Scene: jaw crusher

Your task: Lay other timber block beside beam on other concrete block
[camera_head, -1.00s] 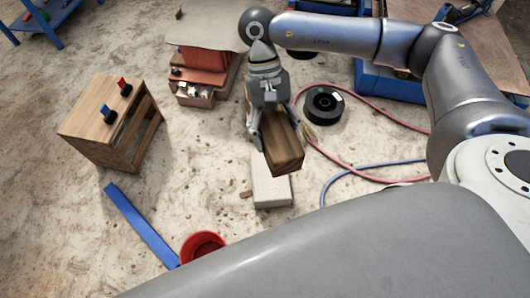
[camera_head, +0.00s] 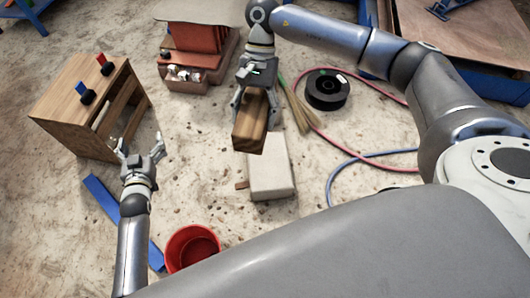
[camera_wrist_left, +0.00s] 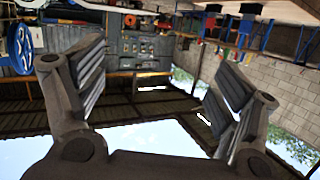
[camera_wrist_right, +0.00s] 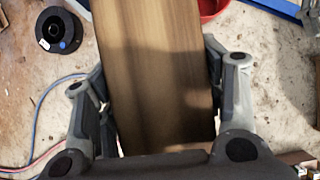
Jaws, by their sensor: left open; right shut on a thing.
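My right gripper (camera_head: 252,108) is shut on a brown timber block (camera_head: 249,132) in the head view. The timber also fills the middle of the right wrist view (camera_wrist_right: 158,75), between both fingers. It appears just beyond and left of a pale concrete block (camera_head: 270,168) on the floor; the exact gap is unclear. A small piece of wood (camera_head: 241,185) shows at the concrete block's left side. A blue beam (camera_head: 103,198) lies on the floor at the left, partly hidden by my left arm. My left gripper (camera_head: 139,148) is open and empty, fingers pointing up.
A wooden stand (camera_head: 78,95) with red and blue handles is at left. A red bucket (camera_head: 192,248) stands at the front. A brick-red machine model (camera_head: 196,55) is at the back. A broom head (camera_head: 297,108), black spool (camera_head: 327,89) and hoses (camera_head: 345,163) lie right.

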